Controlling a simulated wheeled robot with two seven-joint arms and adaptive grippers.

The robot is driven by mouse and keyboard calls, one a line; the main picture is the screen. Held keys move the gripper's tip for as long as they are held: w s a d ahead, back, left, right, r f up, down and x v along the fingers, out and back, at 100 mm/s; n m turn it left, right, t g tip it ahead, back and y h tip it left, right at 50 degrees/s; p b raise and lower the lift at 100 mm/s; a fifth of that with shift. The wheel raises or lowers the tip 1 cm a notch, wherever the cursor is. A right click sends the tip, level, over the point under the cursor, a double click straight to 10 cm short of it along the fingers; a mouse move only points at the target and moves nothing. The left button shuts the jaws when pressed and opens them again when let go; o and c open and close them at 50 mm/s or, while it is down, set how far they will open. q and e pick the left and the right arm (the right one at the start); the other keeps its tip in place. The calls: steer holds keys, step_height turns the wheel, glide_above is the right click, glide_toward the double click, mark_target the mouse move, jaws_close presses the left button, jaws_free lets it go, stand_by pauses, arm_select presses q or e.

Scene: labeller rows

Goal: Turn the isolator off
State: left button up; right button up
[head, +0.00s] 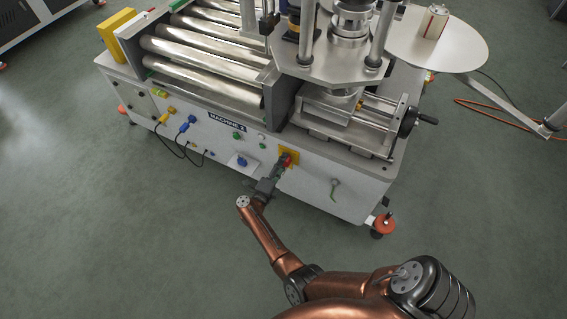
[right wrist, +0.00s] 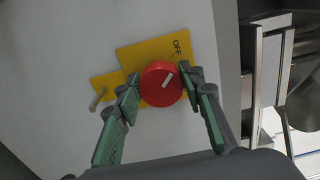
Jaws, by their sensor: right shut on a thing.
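The isolator is a red round knob (right wrist: 160,84) on a yellow plate (right wrist: 135,55) marked OFF, on the machine's front panel. A white line on the knob slants toward the upper right in the right wrist view. In the head view the yellow plate (head: 291,155) sits below the machine's press section, with the knob partly hidden by my gripper. My right gripper (right wrist: 158,86) has its two green-padded fingers on either side of the knob and is shut on it. The right gripper also shows in the head view (head: 279,169). My left gripper is not in view.
The machine labelled MACHINE 2 (head: 226,124) carries rollers (head: 205,55) and a black handwheel (head: 408,121). Blue and yellow plugs with cables are left of the isolator. A small green-handled key (head: 334,184) is to its right. The floor in front is clear.

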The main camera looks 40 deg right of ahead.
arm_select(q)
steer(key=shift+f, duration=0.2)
arm_select(e)
steer(key=shift+f, duration=0.1)
steer(key=o, duration=1.2)
steer(key=shift+c, duration=0.2)
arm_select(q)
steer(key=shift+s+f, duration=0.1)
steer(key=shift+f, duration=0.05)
